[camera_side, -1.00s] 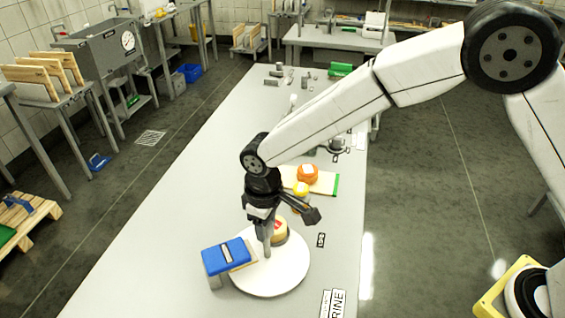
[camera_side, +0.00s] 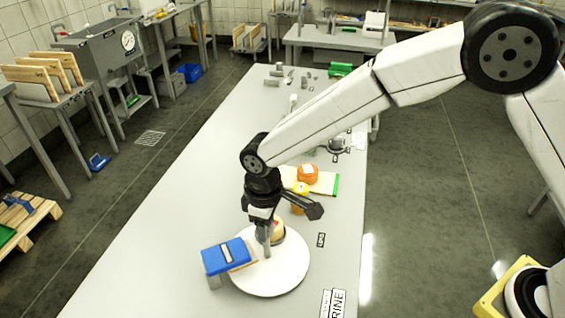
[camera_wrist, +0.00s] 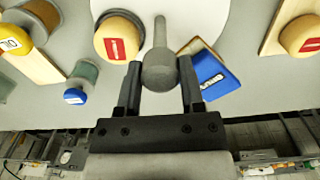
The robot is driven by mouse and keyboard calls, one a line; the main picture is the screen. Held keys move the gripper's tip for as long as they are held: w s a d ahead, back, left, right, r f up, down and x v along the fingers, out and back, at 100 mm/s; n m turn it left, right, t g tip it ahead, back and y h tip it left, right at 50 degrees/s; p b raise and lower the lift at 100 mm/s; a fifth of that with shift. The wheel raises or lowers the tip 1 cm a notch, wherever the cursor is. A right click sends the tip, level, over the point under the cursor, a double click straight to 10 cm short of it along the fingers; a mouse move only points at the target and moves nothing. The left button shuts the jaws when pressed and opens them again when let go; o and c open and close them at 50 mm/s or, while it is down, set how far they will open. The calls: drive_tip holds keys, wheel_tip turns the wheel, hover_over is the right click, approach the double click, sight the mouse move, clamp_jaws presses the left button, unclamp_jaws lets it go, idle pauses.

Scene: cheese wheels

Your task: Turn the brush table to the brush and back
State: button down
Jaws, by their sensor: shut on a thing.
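The brush table (camera_side: 275,280) is a round white disc on the long grey bench, and it also shows in the wrist view (camera_wrist: 205,18). A tan cheese wheel (camera_wrist: 103,40) with a red label sits on it, partly hidden behind my gripper in the side view. The blue-backed brush (camera_side: 226,254) stands at the disc's left edge; in the wrist view the brush (camera_wrist: 212,78) is right of my fingers. My gripper (camera_wrist: 158,78) is shut on a grey upright handle (camera_wrist: 160,62) at the disc. Whether the cheese touches the bristles cannot be told.
Behind the disc are an orange cheese (camera_side: 307,173) on a board with a green end (camera_side: 327,184) and a small yellow-topped item (camera_side: 300,188). Small grey parts lie at the bench's far end. The bench's left side is clear.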

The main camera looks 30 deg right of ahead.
drive_tip(key=shift+n, duration=6)
drive_tip(key=shift+a+n, duration=0.1)
drive_tip(key=shift+n, duration=6.1)
drive_tip(key=shift+c, duration=1.1)
unclamp_jaws()
drive_tip(key=shift+r, duration=0.1)
